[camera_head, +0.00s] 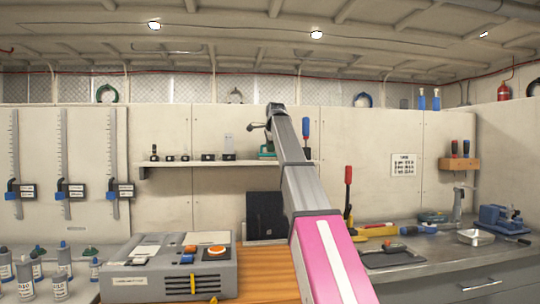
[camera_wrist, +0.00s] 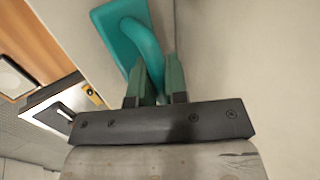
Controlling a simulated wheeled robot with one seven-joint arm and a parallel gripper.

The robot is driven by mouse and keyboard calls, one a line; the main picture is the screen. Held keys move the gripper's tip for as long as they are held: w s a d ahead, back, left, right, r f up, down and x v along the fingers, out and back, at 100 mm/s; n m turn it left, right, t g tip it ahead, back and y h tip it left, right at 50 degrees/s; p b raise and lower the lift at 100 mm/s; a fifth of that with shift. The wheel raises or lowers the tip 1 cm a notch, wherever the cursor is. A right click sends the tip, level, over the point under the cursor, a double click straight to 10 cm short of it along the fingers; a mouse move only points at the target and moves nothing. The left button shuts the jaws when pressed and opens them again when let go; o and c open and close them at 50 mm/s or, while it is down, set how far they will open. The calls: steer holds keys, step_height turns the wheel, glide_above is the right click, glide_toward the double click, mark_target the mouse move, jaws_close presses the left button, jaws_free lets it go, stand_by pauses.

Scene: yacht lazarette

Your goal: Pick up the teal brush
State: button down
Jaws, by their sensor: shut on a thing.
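The teal brush (camera_wrist: 114,28) has a flat rectangular base and a thick curved handle. It fills the top middle of the wrist view. My gripper (camera_wrist: 158,82) has its two green fingers closed on either side of the handle. In the head view a small teal part of the brush (camera_head: 266,152) shows just left of my arm, at the height of the wall shelf. My arm hides the fingers and much of the brush there. I cannot tell whether the brush touches the shelf.
The wall shelf (camera_head: 205,163) carries several small dark items left of my arm. A blue-handled tool (camera_head: 306,133) stands close to its right. Below are a grey control box (camera_head: 170,268), a wooden surface (camera_head: 268,262) and a grey counter (camera_head: 455,250) with tools.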

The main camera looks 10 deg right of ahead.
steer(key=shift+r, duration=0.15)
step_height(320, 180, up, 4)
steer(key=shift+w+r, duration=0.1)
steer(key=s+a+r, duration=0.6)
steer(key=a, duration=0.4)
steer(key=shift+r, duration=0.25)
steer(key=c, duration=1.7)
jaws_free()
steer(key=shift+c, duration=0.2)
jaws_close()
steer(key=shift+s, duration=0.1)
